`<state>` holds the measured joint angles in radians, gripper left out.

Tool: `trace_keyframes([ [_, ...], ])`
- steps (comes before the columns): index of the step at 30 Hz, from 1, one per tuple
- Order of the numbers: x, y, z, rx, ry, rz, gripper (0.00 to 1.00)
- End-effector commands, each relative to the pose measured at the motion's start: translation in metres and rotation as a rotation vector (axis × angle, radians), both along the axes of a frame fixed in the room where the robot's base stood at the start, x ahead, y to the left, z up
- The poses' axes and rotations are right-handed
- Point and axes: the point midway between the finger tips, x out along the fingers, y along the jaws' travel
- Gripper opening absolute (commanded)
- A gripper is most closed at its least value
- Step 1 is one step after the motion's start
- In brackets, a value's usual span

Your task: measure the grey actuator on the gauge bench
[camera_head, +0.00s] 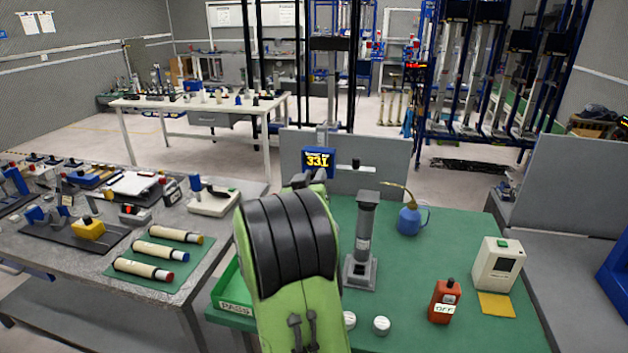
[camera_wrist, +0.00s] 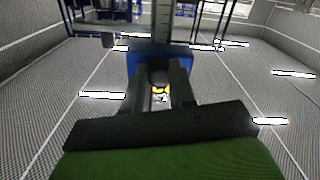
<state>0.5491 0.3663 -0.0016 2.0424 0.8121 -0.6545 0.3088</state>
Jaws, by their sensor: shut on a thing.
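An upright grey cylinder (camera_head: 366,230) with a dark cap stands in a square grey base on the green-topped gauge bench (camera_head: 410,275); it looks like the grey actuator. Behind it a blue readout box (camera_head: 318,162) shows yellow digits like 331. It also shows in the wrist view (camera_wrist: 136,62). My green arm hides part of the bench in the head view. In the wrist view my gripper (camera_wrist: 159,78) is shut on a dark round knob-like thing (camera_wrist: 158,74) in front of the readout. What the knob belongs to is hidden.
A green PASS tray (camera_head: 235,292) lies at the bench's left. A blue oil can (camera_head: 411,221), a red OFF block (camera_head: 444,303), a white box (camera_head: 497,265) and white discs (camera_head: 381,325) stand on the right. Three cream cylinders (camera_head: 160,249) lie on the left table.

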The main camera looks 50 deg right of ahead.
Motion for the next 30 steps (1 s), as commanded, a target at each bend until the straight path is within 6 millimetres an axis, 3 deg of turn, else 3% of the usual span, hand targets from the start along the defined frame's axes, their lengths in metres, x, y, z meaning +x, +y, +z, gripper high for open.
trace_keyframes([
  [1, 0.0, 0.001, -0.017, 0.002, 0.001, 0.0, 0.03],
  [9, 0.0, 0.001, -0.055, 0.003, 0.004, 0.001, 0.03],
  [21, 0.0, 0.0, -0.055, 0.003, 0.001, 0.001, 0.03],
  [22, 0.0, 0.0, -0.055, 0.002, 0.001, 0.001, 0.28],
  [24, 0.0, 0.0, -0.055, 0.002, 0.001, 0.001, 0.38],
  [27, 0.0, 0.0, -0.055, 0.002, 0.001, 0.0, 0.5],
  [30, 0.0, 0.0, -0.055, 0.002, 0.002, 0.0, 0.5],
])
